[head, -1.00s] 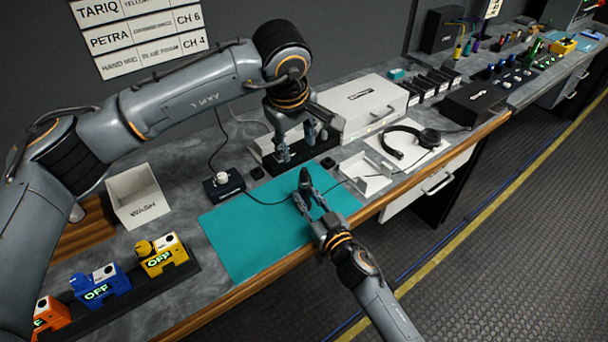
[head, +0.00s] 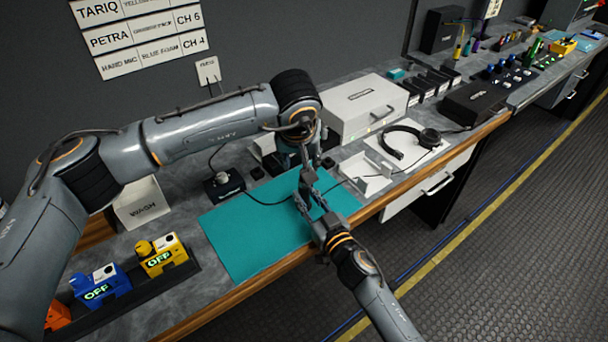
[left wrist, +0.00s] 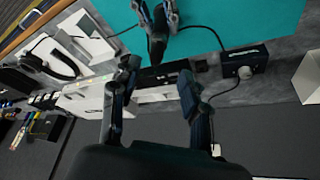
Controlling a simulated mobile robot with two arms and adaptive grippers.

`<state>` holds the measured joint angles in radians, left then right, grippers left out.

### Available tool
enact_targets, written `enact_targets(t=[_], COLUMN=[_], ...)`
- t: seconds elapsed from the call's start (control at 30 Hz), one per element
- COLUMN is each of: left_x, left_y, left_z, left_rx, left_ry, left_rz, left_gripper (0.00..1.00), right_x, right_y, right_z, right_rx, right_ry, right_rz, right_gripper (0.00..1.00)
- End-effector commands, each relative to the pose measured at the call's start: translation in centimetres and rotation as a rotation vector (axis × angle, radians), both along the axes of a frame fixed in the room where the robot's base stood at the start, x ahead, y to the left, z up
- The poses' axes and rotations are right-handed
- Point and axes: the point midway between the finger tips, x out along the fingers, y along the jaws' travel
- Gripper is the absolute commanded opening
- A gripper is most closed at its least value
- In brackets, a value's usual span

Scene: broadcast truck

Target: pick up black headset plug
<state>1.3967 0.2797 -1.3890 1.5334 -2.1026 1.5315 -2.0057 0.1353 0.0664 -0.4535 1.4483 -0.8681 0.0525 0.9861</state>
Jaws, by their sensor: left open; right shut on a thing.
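In the left wrist view a black plug-like piece (left wrist: 157,48), which I take for the headset plug, sits between the fingers of my right gripper (left wrist: 158,18). Thin black cables run off on both sides of it. In the head view my right gripper (head: 308,202) is shut, above the teal mat (head: 250,235); the piece is mostly hidden there by my left gripper (head: 309,178). My left gripper is open and empty, its fingers (left wrist: 158,72) spread on either side of the piece's free end. The black headset (head: 408,142) lies on a white pad.
A small black box with a knob (head: 223,186) stands left of the grippers, a cable running from it. A white tray (head: 364,178) lies to the right. A white case (head: 362,108) stands behind. A white WASH bin (head: 142,207) and belt packs (head: 162,254) are at left.

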Motion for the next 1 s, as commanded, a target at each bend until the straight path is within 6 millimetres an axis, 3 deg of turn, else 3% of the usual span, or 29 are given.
enact_targets(t=[0.33,0.63,0.67,0.87,1.0], left_x=[1.8,2.1,2.1,2.1,2.1], left_y=[-0.7,-0.7,-0.7,-0.7,-0.7], left_z=[-4.2,-4.7,-4.7,-4.7,-4.7], left_rx=[-0.001,0.000,0.000,0.000,0.000], left_ry=[0.004,0.000,0.000,0.001,0.000], left_rz=[0.001,0.001,0.001,0.001,0.001], left_gripper=[0.45,0.45,0.43,0.03,0.00], right_x=[0.0,0.0,0.0,0.0,0.0], right_y=[0.0,0.0,0.0,0.0,0.0], right_z=[0.0,0.0,0.0,0.0,0.0], right_rx=[0.000,0.000,0.000,0.000,0.000], right_ry=[0.001,0.001,0.001,0.001,0.001], right_rz=[-0.001,-0.001,-0.001,-0.001,-0.001], right_gripper=[0.00,0.00,0.00,0.00,0.00])
